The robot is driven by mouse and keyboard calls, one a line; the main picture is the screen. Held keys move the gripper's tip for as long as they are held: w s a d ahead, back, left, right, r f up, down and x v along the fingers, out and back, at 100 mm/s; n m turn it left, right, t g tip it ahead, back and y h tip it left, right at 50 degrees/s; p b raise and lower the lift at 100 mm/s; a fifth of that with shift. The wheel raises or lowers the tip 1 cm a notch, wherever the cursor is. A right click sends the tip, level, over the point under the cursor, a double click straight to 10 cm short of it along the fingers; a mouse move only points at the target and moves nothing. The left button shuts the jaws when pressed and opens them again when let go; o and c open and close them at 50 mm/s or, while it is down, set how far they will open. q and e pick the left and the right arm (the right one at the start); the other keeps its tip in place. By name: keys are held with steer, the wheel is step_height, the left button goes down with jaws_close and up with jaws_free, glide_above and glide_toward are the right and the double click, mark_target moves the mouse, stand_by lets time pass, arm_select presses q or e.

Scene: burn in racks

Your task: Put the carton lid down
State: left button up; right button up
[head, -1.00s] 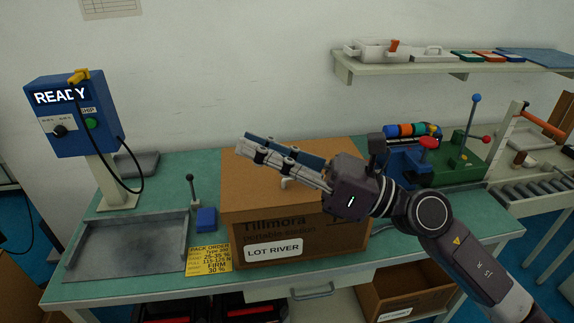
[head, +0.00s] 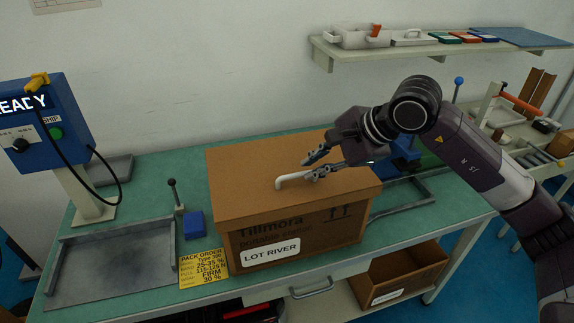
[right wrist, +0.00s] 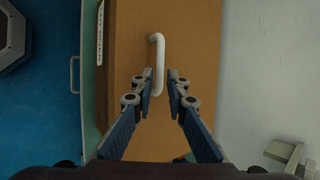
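The brown carton (head: 300,232), printed "Tillmora" and labelled "LOT RIVER", stands on the green bench. The carton lid (head: 240,165) lies flat over its top. A white bar handle (head: 290,180) is on the lid; it also shows in the right wrist view (right wrist: 157,50). My right gripper (head: 307,169) is over the right part of the lid, fingers pointing left. In the right wrist view the gripper (right wrist: 160,76) is open, with its fingertips apart on either side of the handle's near part and a gap to each side. My left gripper is not in view.
A grey tray (head: 110,262), a blue block with a lever (head: 194,224) and a yellow order card (head: 203,269) lie left of the carton. A blue READY unit (head: 45,130) stands farther left. A wall shelf (head: 440,54) holds boxes. An open carton (head: 400,275) sits below the bench.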

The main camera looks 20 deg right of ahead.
mark_target(299, 174)
steer(key=x, duration=0.2)
steer(key=p+x, duration=0.1)
steer(key=x, duration=0.1)
steer(key=shift+s+a+r, duration=0.1)
steer(key=shift+s+a, duration=0.05)
steer(key=shift+a, duration=0.05)
steer(key=shift+a+f, duration=0.1)
steer(key=shift+f, duration=0.2)
jaws_close()
steer(key=shift+w+r, duration=0.15)
steer(key=shift+w, duration=0.05)
